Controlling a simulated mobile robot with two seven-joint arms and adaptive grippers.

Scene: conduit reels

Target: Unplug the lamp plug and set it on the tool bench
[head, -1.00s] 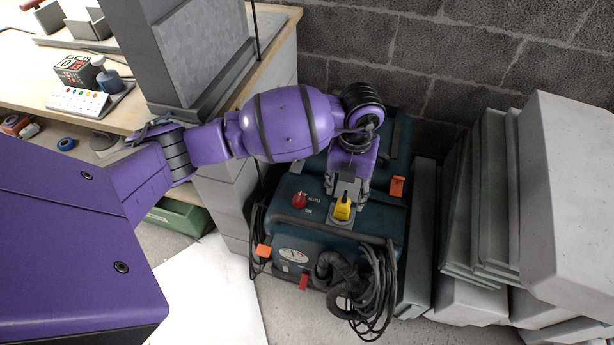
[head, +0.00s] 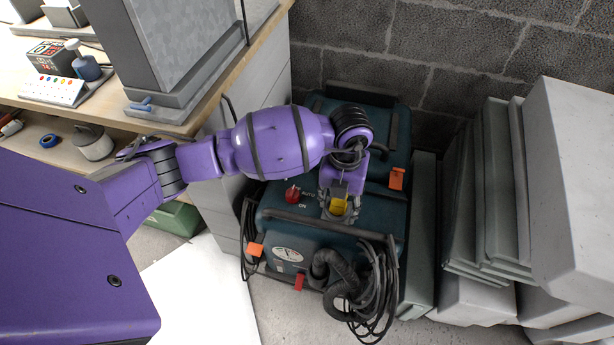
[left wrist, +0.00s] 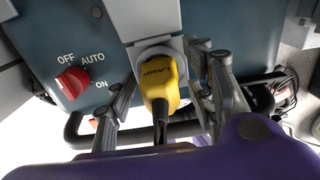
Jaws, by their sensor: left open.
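The yellow lamp plug (head: 339,206) sits in a grey socket on top of the dark teal machine (head: 283,235). In the left wrist view the plug (left wrist: 158,80) bears the word LAMP, and its black cable runs down toward my wrist. My left gripper (head: 340,213) is around the plug, with its open fingers (left wrist: 160,95) on either side of it. I see gaps between fingers and plug. My right gripper is not in view.
A red OFF/AUTO/ON knob (head: 293,194) is left of the plug. A hose and coiled black cable (head: 370,300) hang at the machine's front. Grey slabs (head: 570,180) stand at right.

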